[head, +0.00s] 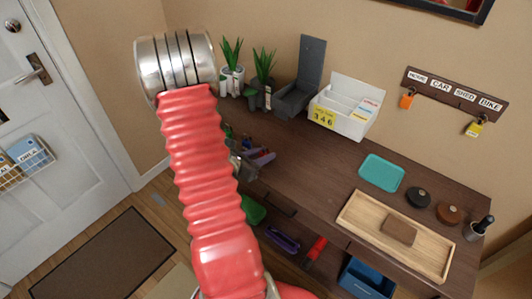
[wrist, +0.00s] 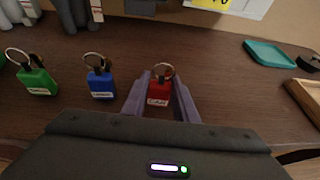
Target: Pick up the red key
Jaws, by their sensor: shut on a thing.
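The red key (wrist: 159,92), a red tag with a pale label on a metal ring, sits between the two purple-grey fingers of my gripper (wrist: 161,96) in the wrist view. The fingers are shut on it. Whether it touches the desk top below is hard to tell. In the head view my gripper (head: 258,157) is over the left part of the desk, partly behind my arm, and the red key cannot be made out there. A blue key (wrist: 101,84) and a green key (wrist: 38,82) lie to the left on the desk in the wrist view.
The brown desk (head: 310,160) carries a white sorter box (head: 345,108), a grey holder (head: 300,90), plants, a teal tray (head: 382,172) and a wooden tray (head: 350,218). A key rack (head: 455,95) hangs on the wall with orange and yellow keys. The desk's middle is clear.

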